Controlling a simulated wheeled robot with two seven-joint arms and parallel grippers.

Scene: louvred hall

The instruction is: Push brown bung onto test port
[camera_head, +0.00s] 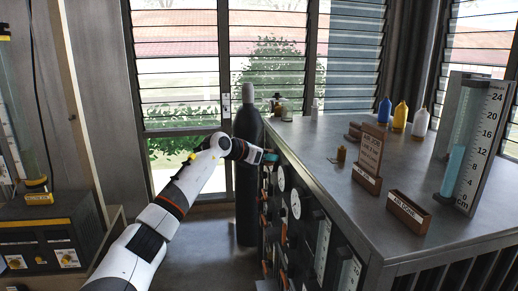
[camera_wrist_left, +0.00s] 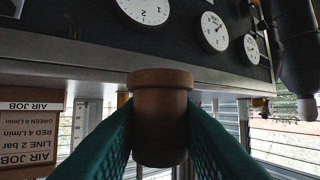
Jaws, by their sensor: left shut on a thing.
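The brown bung (camera_wrist_left: 160,112) is between the teal fingers of my left gripper in the left wrist view, its wider rim facing up in that picture. My left gripper (camera_head: 270,157) is shut on it. In the head view the gripper is near the far end of the bench, beside the gauge panel (camera_head: 301,231), and the bung is too small to make out there. The test port cannot be told apart in either view. My right gripper is not in view.
The bench top (camera_head: 315,143) holds an AIR JOB sign (camera_head: 370,150), an AIR DONE box (camera_head: 408,212), a centimetre scale (camera_head: 487,150) and several bottles. A dark gas cylinder (camera_head: 247,190) stands just left of the gripper. Round dials (camera_wrist_left: 214,31) show on the panel in the wrist view.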

